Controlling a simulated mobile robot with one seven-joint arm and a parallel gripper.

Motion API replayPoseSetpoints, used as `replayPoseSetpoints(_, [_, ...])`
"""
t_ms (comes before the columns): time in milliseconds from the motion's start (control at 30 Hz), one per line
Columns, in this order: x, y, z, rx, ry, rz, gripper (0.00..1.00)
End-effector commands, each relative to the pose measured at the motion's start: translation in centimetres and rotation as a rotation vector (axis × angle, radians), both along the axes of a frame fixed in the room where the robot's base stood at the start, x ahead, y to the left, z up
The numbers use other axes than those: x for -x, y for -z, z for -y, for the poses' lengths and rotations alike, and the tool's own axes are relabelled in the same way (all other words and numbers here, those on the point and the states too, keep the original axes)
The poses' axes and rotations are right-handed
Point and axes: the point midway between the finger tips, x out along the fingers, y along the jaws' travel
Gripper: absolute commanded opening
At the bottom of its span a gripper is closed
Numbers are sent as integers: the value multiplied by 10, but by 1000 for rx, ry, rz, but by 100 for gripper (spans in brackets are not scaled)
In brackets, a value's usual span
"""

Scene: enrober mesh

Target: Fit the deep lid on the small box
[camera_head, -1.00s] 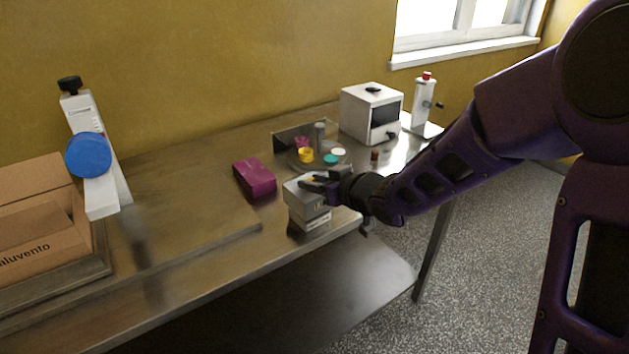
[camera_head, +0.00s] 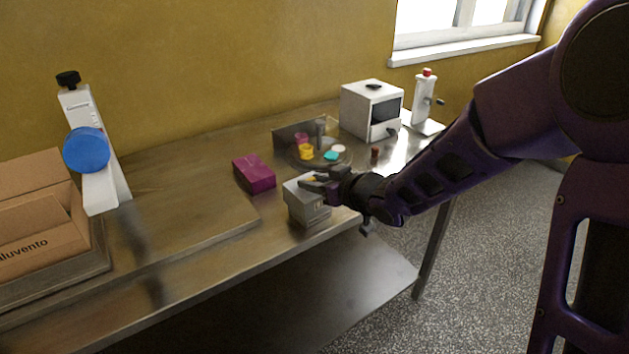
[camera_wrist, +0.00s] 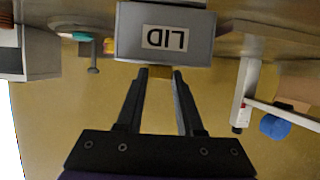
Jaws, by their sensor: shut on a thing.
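The deep lid (camera_head: 301,197) is a grey block shape at the front edge of the table. My gripper (camera_head: 318,180) is at the top of the lid, shut on a small yellow piece there; the fingertips also show in the wrist view (camera_wrist: 160,73). The lid sits over the small box (camera_head: 311,221), of which only a low grey part seems to show beneath. I cannot tell whether the lid is fully seated.
A magenta box (camera_head: 254,173) lies just left of the lid. Behind are a round tray (camera_head: 340,163) with small coloured items and a white machine (camera_head: 362,112). A cardboard box (camera_head: 40,240) and a white device with a blue disc (camera_head: 87,150) stand at the left.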

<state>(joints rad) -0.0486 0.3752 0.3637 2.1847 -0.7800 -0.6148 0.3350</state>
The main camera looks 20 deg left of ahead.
Motion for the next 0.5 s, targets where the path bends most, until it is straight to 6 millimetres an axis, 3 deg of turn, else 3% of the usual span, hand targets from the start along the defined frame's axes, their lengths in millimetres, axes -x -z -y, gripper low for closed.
replayPoseSetpoints(500, [0, 14, 0, -1, 0, -1, 0])
